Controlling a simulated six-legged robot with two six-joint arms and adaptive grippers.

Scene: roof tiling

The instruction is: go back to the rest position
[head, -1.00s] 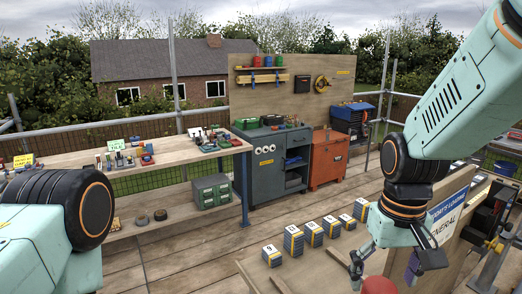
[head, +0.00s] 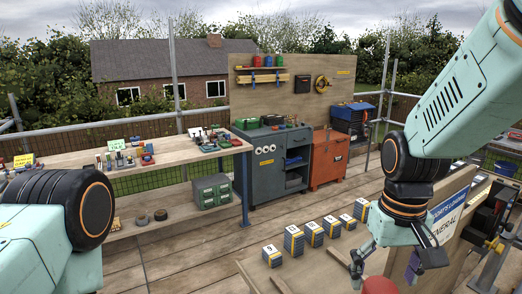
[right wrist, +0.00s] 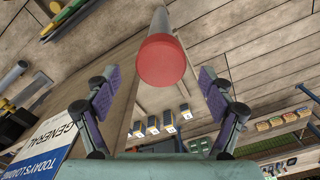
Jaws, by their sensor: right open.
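My right gripper (head: 385,268) hangs at the lower right of the head view, over the wooden deck near the board. In the right wrist view its two fingers with purple pads (right wrist: 160,95) are spread wide apart and hold nothing. A grey pole with a red round cap (right wrist: 162,62) shows between and beyond the fingers there; I cannot tell how far it is from them. My left arm shows at the left edge of the head view, but its gripper is out of view.
Several numbered block stacks (head: 313,234) stand in a row left of my right gripper. A board with a blue-and-white sign (head: 448,215) stands close to its right. A workbench (head: 190,152), a grey cabinet (head: 270,168) and an orange cabinet (head: 327,160) stand farther back.

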